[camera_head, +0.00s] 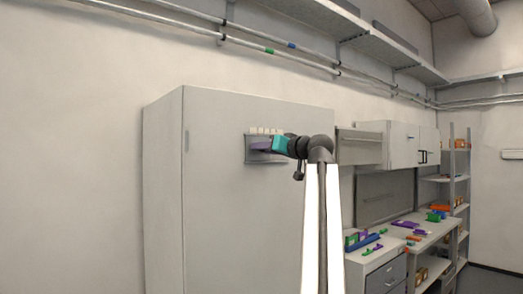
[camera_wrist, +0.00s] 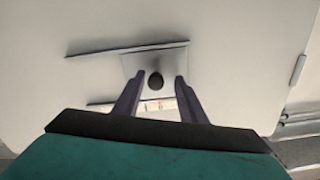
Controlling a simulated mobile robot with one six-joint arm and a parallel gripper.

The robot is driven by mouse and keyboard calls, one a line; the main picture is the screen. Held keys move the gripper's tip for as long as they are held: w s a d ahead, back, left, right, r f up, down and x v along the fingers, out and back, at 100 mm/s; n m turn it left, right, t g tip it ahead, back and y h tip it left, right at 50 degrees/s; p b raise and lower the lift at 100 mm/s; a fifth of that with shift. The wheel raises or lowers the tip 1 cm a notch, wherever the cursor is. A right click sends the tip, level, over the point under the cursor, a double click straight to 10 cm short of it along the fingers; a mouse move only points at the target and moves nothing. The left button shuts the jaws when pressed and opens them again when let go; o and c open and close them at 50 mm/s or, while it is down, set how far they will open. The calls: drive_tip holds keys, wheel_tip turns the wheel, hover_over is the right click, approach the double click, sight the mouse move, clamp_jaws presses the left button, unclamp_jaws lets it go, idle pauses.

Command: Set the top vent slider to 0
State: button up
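The vent slider shows in the wrist view as a small dark round knob (camera_wrist: 155,81) on a pale square plate (camera_wrist: 140,62). The plate sits between two dark slot edges on the cabinet front. My gripper (camera_wrist: 158,76) is open, with one purple finger on each side of the knob. I see gaps between the fingers and the knob, and cannot tell how far the tips are from the plate. In the head view my gripper (camera_head: 259,144) is at the grey vent panel (camera_head: 262,158) and hides much of it.
A pale label strip (camera_wrist: 160,105) with red marks lies partly behind my fingers. The vent is on a tall grey cabinet (camera_head: 235,220). To the right are wall cupboards (camera_head: 398,143) and a workbench (camera_head: 375,262) with coloured parts.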

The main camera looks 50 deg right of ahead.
drive_tip(key=b+v, duration=0.4)
drive_tip(key=v, duration=0.9)
drive_tip(key=shift+s, duration=0.4)
